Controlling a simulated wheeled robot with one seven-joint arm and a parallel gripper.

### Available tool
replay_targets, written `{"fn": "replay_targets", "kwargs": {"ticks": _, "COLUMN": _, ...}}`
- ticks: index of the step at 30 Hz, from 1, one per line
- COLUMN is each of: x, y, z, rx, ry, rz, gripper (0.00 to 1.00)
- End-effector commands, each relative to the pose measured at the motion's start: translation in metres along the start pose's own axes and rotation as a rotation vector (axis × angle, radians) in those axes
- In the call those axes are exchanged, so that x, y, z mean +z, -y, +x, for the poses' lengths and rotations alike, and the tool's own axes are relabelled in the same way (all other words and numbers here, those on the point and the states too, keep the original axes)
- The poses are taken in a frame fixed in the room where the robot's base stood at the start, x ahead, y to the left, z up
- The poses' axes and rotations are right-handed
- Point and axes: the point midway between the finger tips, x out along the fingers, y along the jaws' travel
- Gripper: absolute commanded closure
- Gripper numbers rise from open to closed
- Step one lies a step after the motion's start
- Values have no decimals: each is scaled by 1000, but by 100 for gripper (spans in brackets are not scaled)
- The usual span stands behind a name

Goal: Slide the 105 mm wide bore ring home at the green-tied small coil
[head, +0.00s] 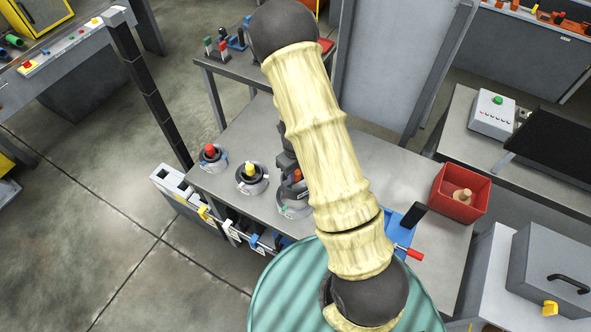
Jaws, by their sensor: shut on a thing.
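Three small grey coils stand in a row on the steel table (385,165). The nearest coil (292,211) has an orange-topped post (297,175) and a small green mark on its left side, which looks like the green tie. My gripper (290,172) is over this coil, largely hidden behind my pale arm. It is shut on what looks like a dark ring (288,192) around the post, low at the coil's top. The arm hides the right side of ring and coil, so I cannot tell whether the ring is seated or level.
A yellow-topped coil (251,179) and a red-topped coil (211,157) stand close to the left. A red bin (460,193) with a wooden piece sits at the table's right. A blue fixture with a red handle (415,255) is at the front.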

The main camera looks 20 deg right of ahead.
Motion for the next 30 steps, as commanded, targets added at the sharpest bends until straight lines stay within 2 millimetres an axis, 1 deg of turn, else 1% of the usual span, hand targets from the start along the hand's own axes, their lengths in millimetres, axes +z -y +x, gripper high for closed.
{"fn": "replay_targets", "kwargs": {"ticks": 1, "x": 0, "y": 0, "z": 8, "rx": 0, "ry": 0, "rz": -1, "gripper": 97}}
{"fn": "replay_targets", "kwargs": {"ticks": 3, "x": 0, "y": -1, "z": 13, "rx": 0, "ry": 0, "rz": -3, "gripper": 97}}
{"fn": "replay_targets", "kwargs": {"ticks": 15, "x": 1, "y": -2, "z": 44, "rx": 1, "ry": 0, "rz": -3, "gripper": 97}}
{"fn": "replay_targets", "kwargs": {"ticks": 20, "x": 1, "y": -2, "z": 48, "rx": 1, "ry": 0, "rz": -4, "gripper": 97}}
{"fn": "replay_targets", "kwargs": {"ticks": 30, "x": 0, "y": 0, "z": 48, "rx": 0, "ry": 0, "rz": -1, "gripper": 97}}
